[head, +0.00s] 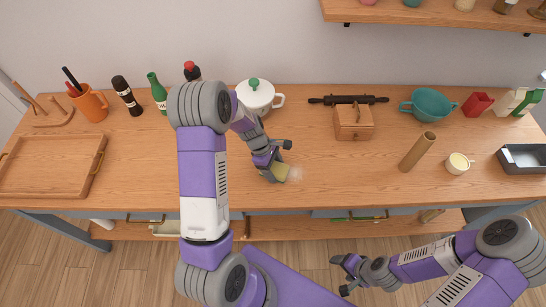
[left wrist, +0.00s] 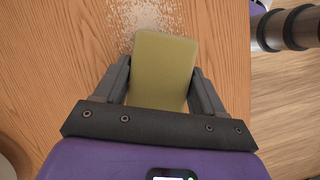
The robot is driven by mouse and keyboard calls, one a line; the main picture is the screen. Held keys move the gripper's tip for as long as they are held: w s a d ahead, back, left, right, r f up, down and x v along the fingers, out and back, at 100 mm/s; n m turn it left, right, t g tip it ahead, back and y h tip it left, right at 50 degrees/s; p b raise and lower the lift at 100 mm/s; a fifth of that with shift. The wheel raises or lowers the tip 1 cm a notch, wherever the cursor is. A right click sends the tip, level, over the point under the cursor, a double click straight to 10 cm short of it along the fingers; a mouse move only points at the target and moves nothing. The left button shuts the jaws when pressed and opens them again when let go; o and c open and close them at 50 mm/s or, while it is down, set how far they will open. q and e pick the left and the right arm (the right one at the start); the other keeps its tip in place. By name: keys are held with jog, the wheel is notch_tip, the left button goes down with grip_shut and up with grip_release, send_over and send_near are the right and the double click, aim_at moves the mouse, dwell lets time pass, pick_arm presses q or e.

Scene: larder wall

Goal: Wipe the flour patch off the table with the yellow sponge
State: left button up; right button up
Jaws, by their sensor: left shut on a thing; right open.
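The yellow sponge (left wrist: 162,70) is between the fingers of my left gripper (left wrist: 163,85), which is shut on it. In the head view the sponge (head: 282,172) shows at the tip of my left gripper (head: 277,162), low over the table near its front edge. The flour patch (left wrist: 150,17) is a scatter of white specks just beyond the sponge in the left wrist view. In the head view the flour (head: 296,174) is a faint pale spot right beside the sponge. I cannot tell whether the sponge touches the table. My right gripper (head: 345,272) is open and empty, in front of the table.
A wooden box (head: 353,123), a brown cylinder (head: 417,152) and a cup (head: 457,164) stand to the right. A wooden tray (head: 96,165) lies at left. The table (head: 345,175) is clear right of the flour.

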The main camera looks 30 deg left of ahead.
aim_at(279, 168)
pick_arm(q)
jog(key=r+p, duration=0.1)
jog(key=r, duration=0.1)
jog(key=r+p, duration=0.1)
jog(key=shift+w+d+r, duration=0.1)
jog(key=shift+w+r, duration=0.1)
jog(key=shift+r, duration=0.15)
notch_tip(279, 168, up, 4)
jog(key=p, duration=0.3)
jog(key=shift+f, duration=0.1)
